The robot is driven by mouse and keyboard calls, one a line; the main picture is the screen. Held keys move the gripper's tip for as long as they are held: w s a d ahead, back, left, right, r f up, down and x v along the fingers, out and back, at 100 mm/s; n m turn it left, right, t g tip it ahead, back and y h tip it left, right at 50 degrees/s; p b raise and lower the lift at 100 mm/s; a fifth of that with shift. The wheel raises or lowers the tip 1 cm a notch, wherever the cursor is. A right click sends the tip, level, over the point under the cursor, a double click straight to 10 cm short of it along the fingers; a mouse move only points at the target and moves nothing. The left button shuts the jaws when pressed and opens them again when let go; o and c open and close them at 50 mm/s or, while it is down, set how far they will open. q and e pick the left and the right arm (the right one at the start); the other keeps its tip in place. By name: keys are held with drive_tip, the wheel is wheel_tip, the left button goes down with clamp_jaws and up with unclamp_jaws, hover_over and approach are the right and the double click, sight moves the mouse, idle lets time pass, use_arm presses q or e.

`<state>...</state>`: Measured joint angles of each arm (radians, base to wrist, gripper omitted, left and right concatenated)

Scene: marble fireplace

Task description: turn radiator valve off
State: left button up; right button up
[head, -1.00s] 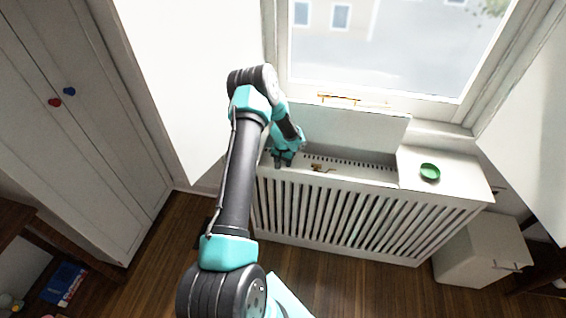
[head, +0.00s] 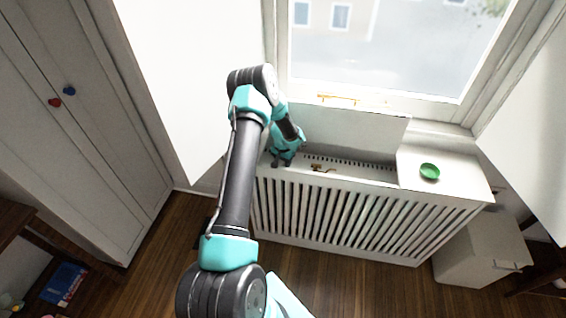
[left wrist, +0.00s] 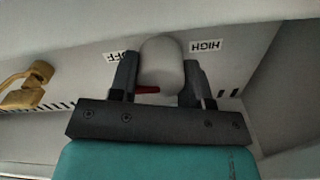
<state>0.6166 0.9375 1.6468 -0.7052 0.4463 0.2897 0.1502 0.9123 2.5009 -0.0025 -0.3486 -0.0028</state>
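The radiator valve knob (left wrist: 162,65) is white and rounded, with a red pointer (left wrist: 147,89) low on its left side. In the left wrist view, an upside-down OFF label (left wrist: 122,57) lies to its left and a HIGH label (left wrist: 206,46) to its right. My left gripper (left wrist: 161,72) has one finger on each side of the knob, and both appear to touch it. In the head view my left gripper (head: 281,161) is at the left end of the opened radiator cover (head: 350,215), and the knob is hidden there. My right gripper is not in view.
A brass fitting (left wrist: 25,85) sits left of the knob; brass parts also show in the head view (head: 318,167). A raised lid panel (head: 350,128) stands behind the opening. A green dish (head: 429,171) sits on the cover's right end. A white wall stands close on the left.

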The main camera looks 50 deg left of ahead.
use_arm(q)
drive_tip(key=o, duration=0.5)
drive_tip(key=shift+c, duration=0.2)
wheel_tip(320, 180, up, 18)
drive_tip(key=shift+f, duration=0.25)
idle(0.5)
